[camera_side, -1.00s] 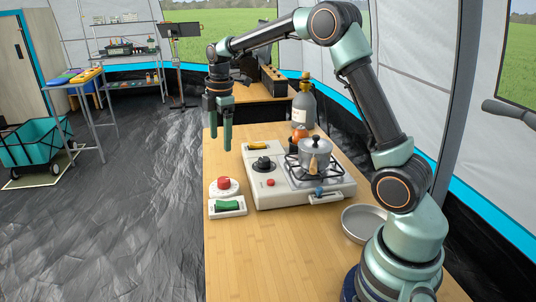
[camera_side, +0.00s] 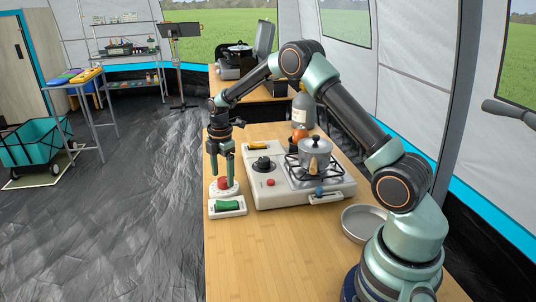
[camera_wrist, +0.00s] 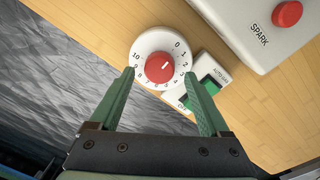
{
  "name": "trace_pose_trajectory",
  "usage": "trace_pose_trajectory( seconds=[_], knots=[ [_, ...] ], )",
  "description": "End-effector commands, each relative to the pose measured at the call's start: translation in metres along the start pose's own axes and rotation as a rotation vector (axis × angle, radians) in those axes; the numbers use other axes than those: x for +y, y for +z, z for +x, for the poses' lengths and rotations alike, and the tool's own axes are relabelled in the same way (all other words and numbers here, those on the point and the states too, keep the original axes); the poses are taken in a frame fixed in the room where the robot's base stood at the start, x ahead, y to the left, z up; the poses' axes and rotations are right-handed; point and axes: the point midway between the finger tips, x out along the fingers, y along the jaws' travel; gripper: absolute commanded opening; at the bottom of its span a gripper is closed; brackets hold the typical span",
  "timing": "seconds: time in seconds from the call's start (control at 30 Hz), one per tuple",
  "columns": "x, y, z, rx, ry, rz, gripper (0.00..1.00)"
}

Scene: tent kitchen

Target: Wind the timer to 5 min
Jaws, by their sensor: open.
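The timer is a round white dial (camera_side: 232,190) with a red knob (camera_side: 223,183), near the left edge of the wooden table. In the wrist view the dial (camera_wrist: 146,42) shows printed numbers from 0 to 10, and a pale mark on the red knob (camera_wrist: 158,72) points up and right, roughly towards 0 to 1. My gripper (camera_side: 222,182) is open and points down over the timer. In the wrist view my gripper (camera_wrist: 159,73) has one finger on each side of the knob, apart from it. I cannot tell the exact height of the fingertips.
A white switch box with a green rocker (camera_side: 229,205) sits just in front of the timer. Right of it is a white stove (camera_side: 258,193) with a red spark button (camera_side: 270,182) and a metal pot (camera_side: 315,152). A round pan (camera_side: 363,222) lies near my base.

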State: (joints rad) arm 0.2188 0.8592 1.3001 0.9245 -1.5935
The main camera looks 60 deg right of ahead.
Motion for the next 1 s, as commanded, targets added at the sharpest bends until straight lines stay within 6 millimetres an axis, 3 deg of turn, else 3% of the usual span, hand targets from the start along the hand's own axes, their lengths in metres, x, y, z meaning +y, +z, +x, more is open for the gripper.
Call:
trace_pose_trajectory(
  seconds=[0.17, 0.47, 0.67, 0.7, 1.0],
  knots=[
    [0.0002, -0.0001, 0.0119, 0.000, 0.001, 0.000, 0.80],
    [0.0003, 0.0000, 0.0132, 0.000, 0.002, 0.000, 0.80],
    [0.0002, 0.0000, 0.0131, 0.000, 0.001, 0.000, 0.04],
    [0.0001, 0.0000, 0.0131, 0.000, 0.001, 0.000, 0.00],
    [0.0002, -0.0001, 0.0130, 0.000, 0.000, 0.039, 0.00]
  ],
)
